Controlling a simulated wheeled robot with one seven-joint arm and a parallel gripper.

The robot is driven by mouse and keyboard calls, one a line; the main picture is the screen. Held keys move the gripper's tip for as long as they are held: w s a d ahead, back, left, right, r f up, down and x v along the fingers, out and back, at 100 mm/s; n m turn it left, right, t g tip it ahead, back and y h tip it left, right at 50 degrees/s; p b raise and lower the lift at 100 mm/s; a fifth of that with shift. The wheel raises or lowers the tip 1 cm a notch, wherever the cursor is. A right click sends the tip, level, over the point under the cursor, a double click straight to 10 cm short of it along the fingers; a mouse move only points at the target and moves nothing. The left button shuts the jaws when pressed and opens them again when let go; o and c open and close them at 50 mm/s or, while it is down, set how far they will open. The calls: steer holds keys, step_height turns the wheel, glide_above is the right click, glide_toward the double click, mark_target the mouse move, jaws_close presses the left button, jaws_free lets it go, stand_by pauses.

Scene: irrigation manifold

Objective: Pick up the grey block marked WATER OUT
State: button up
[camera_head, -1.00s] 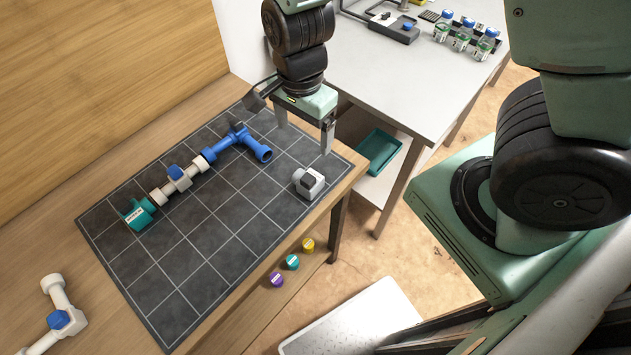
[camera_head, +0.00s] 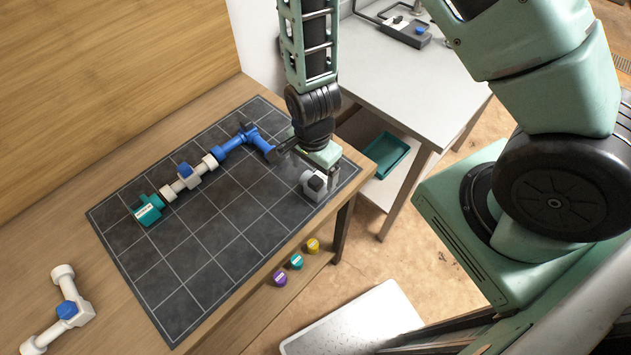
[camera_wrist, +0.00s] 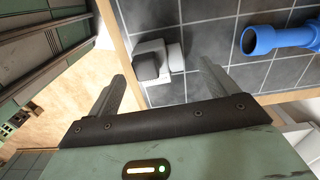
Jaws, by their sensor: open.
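The grey block (camera_head: 313,188) sits near the right corner of the dark gridded mat (camera_head: 215,225). It has a pale body and a darker grey end; no lettering is readable. In the wrist view the block (camera_wrist: 151,62) lies between and beyond the two fingers, apart from both. My gripper (camera_head: 322,177) is low over the block in the head view and partly overlaps it there. My gripper (camera_wrist: 163,70) also shows in the wrist view, with its fingers spread and nothing held.
A line of blue, white and teal pipe pieces (camera_head: 188,178) lies on the mat to the left. A white pipe piece with a blue valve (camera_head: 68,310) lies at the lower left. Several coloured caps (camera_head: 296,261) are at the table's front edge. A teal tray (camera_head: 385,156) is beyond.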

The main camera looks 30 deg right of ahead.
mark_target(314, 179)
steer(key=shift+d+f+p, duration=0.1)
steer(key=shift+f+p, duration=0.7)
steer(key=shift+f, duration=1.4)
steer(key=c, duration=1.4)
steer(key=shift+r, duration=0.1)
